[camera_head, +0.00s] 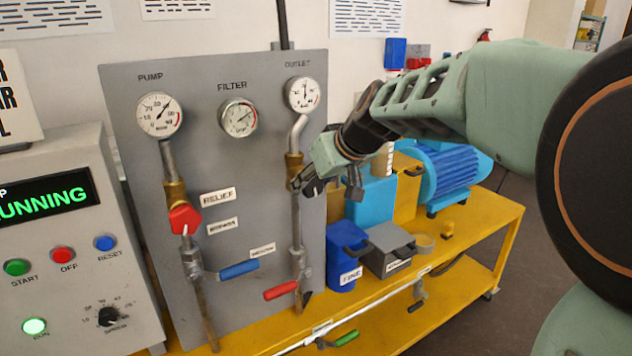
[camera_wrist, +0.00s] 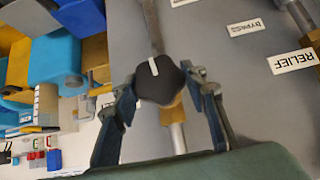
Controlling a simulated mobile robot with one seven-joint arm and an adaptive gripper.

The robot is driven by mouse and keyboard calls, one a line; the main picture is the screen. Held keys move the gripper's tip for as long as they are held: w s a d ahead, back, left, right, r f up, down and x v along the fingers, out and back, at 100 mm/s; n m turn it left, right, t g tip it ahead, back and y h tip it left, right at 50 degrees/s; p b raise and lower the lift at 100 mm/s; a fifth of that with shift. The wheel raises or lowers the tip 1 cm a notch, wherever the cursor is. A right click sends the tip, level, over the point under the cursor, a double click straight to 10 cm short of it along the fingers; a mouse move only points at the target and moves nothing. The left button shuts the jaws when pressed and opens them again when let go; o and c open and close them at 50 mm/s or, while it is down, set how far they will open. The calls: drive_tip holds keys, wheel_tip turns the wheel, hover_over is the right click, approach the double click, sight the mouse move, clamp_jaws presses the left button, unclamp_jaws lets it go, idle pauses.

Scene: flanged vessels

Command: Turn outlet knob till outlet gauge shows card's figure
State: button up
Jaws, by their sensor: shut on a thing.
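The outlet gauge (camera_head: 305,94) is a white round dial at the panel's upper right, under the word OUTLET. Its needle points roughly upward; the figures are too small to read. Below it, on the brass-fitted outlet pipe (camera_head: 299,130), is the outlet knob, mostly hidden by my gripper (camera_head: 304,183) in the head view. In the wrist view the black outlet knob (camera_wrist: 160,84) with a white mark sits between the fingers of my gripper (camera_wrist: 168,92), which is shut on it. I cannot make out a card with a figure.
The pump gauge (camera_head: 160,115), filter gauge (camera_head: 238,118) and red relief knob (camera_head: 185,220) are on the grey panel (camera_head: 255,190). A blue lever (camera_head: 239,269) and red lever (camera_head: 281,291) stick out below. A blue jug (camera_head: 346,260) and grey box (camera_head: 388,250) stand at right on the yellow bench (camera_head: 480,235).

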drive_tip(key=shift+w, duration=0.1)
drive_tip(key=shift+d+f+m+g+y+b, duration=0.15)
drive_tip(key=shift+m+g+y+b, duration=0.4)
drive_tip(key=shift+y+b, duration=0.45)
drive_tip(key=shift+m+g+y+b, duration=0.55)
drive_tip(key=shift+m+y+b, duration=0.2)
drive_tip(key=shift+y+b, duration=0.25)
drive_tip(key=shift+r, duration=0.2)
drive_tip(key=o, duration=1.2)
drive_tip(key=shift+c, duration=0.2)
drive_tip(key=shift+f, duration=0.1)
drive_tip(key=v, duration=1.2)
